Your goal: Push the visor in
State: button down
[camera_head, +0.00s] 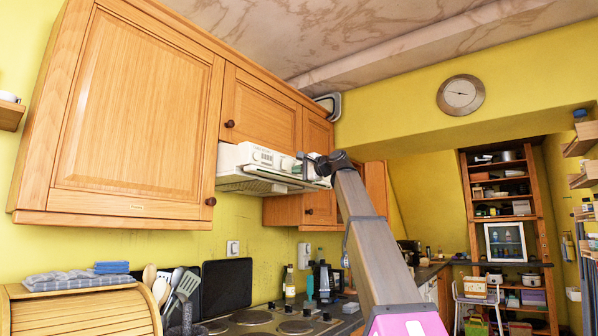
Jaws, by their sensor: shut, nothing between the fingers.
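The white range hood (252,156) is fixed beneath the short middle wall cabinet, above the hob. Its thin grey visor (268,178) sticks out along the hood's lower front edge. My gripper (308,164) is at the right end of the hood's front, at about the visor's height, and is small and dark in the picture. It is shut with nothing held. Whether its fingertips touch the visor I cannot tell. My arm and gripper hide the visor's right end.
Wooden wall cabinets (135,115) flank the hood. The hob (270,322) lies below, with black boards (227,286), utensils (178,285) and a roll-top bread box (80,308) to its left. Bottles and small appliances stand on the counter behind my arm. The space in front of the hood looks free.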

aim_at(272, 174)
jog(key=x, duration=1)
jog(key=shift+w+a, duration=0.15)
jog(key=shift+w, duration=0.05)
jog(key=shift+x, duration=1.95)
jog(key=shift+r, duration=0.15)
jog(key=shift+s+d, duration=0.15)
jog(key=shift+d, duration=0.1)
jog(key=v, duration=1.4)
jog(key=shift+a, duration=0.1)
